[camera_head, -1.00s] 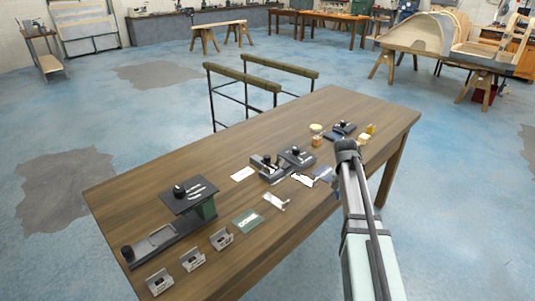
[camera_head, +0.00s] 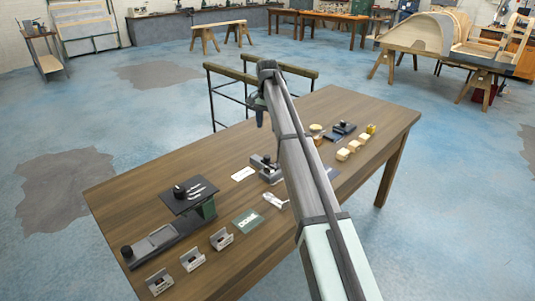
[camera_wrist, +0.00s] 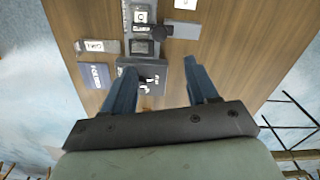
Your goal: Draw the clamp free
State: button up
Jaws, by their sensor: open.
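A grey fixture with a black knob (camera_head: 266,163) stands mid-table in the head view, partly hidden by my arm. In the wrist view a grey fixture with dark parts (camera_wrist: 150,76) lies below and between my fingers. I cannot tell for sure which part is the clamp. My gripper (camera_wrist: 163,90) is open, with two blue-grey fingers apart and nothing between them. In the head view my gripper (camera_head: 259,112) is raised above the far side of the table.
A dark platform with silver pieces (camera_head: 189,195) stands on the wooden table (camera_head: 160,170) at left. Several grey brackets (camera_head: 192,259) line the front edge beside a green card (camera_head: 247,221). Light wooden blocks (camera_head: 353,146) sit at right. A trestle (camera_head: 283,66) stands behind.

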aim_at(267, 156)
notch_tip(267, 156, down, 14)
jog(key=shift+r, duration=0.2)
dwell(0.4)
grip_shut()
dwell(0.5)
